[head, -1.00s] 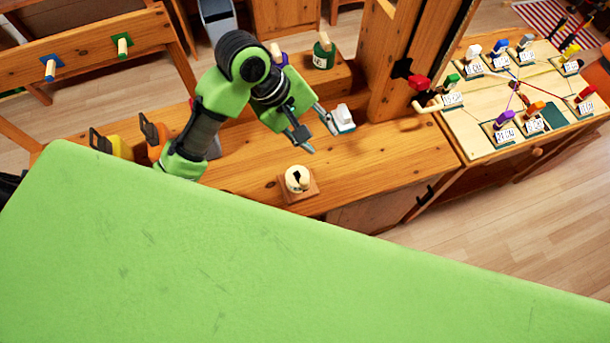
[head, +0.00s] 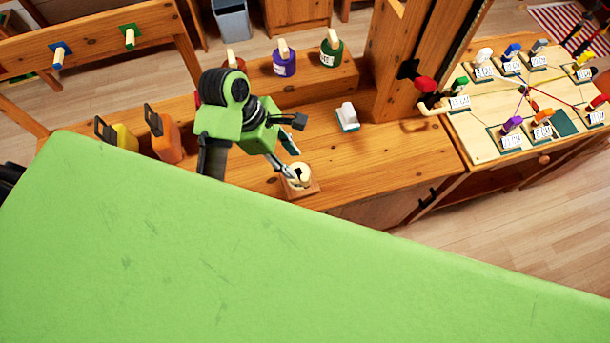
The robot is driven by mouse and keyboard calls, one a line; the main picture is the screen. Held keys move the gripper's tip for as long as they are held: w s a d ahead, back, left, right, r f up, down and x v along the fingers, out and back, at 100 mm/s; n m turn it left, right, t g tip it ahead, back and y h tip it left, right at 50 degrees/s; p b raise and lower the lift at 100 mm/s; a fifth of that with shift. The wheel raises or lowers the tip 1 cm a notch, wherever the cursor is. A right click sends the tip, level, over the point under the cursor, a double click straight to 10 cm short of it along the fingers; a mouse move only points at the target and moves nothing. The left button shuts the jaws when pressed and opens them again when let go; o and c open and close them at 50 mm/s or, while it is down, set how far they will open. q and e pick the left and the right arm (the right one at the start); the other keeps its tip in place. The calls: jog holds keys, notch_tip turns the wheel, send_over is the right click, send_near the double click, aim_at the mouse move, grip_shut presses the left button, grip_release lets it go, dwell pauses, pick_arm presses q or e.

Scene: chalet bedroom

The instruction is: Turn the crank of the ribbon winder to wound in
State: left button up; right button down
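A small cream round piece with a dark opening, on a square wooden base (head: 312,188), stands near the front edge of the wooden bench; I take it for the ribbon winder (head: 302,174). Its crank is too small or hidden to make out. My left gripper (head: 291,157) is just behind and left of it, pointing down, with its fingers apart. One fingertip is close to the cream piece and partly overlaps it; I cannot tell whether they touch. Nothing shows between the fingers. My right gripper is not in view.
A white block on a teal base (head: 347,117) stands on the bench to the right. Purple (head: 285,62) and green (head: 331,50) bottles stand on a shelf behind. Orange (head: 164,140) and yellow containers stand left. A red-knobbed lever (head: 425,84) is by the post, beside a board of labelled pegs.

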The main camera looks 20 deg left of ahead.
aim_at(304, 177)
pick_arm(q)
jog(key=p+x, duration=0.1)
jog(key=x, duration=0.9)
jog(key=shift+a, duration=0.1)
grip_shut()
